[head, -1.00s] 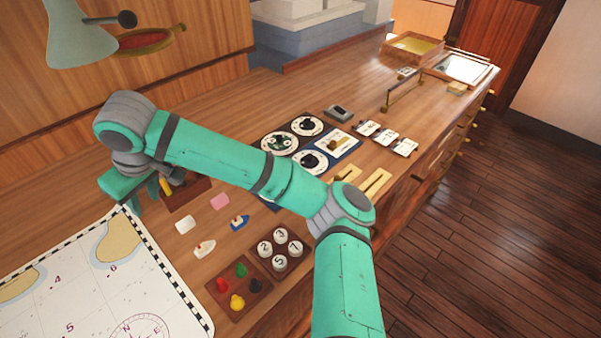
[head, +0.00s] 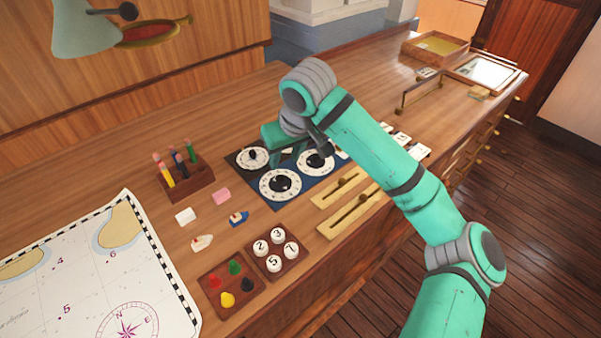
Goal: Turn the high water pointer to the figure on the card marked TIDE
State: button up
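Several white dials with black knobs sit on dark and blue panels on the counter: a left dial (head: 243,163), a front dial (head: 268,193) and a right dial (head: 327,169). Their lettering is too small to read, so I cannot tell which is high water. My gripper (head: 302,150) is over the back of the panels, close to the right dial, and hides what lies behind it. Whether its fingers are apart or touch a knob is unclear. White cards (head: 421,152) show partly past my forearm; I cannot make out which is marked TIDE.
Brass sliders (head: 345,213) lie in front of the dials. A pen block (head: 187,180), small boat pieces (head: 239,218), a tray of numbered discs (head: 277,268), a tray of coloured pegs (head: 216,302) and a chart (head: 85,285) are to the left. A brass rail (head: 421,93) stands behind.

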aim_at(280, 178)
jog(key=x, duration=1)
jog(key=shift+d+f, duration=0.2)
jog(key=shift+f, duration=0.15)
jog(key=shift+c, duration=0.6)
grip_shut()
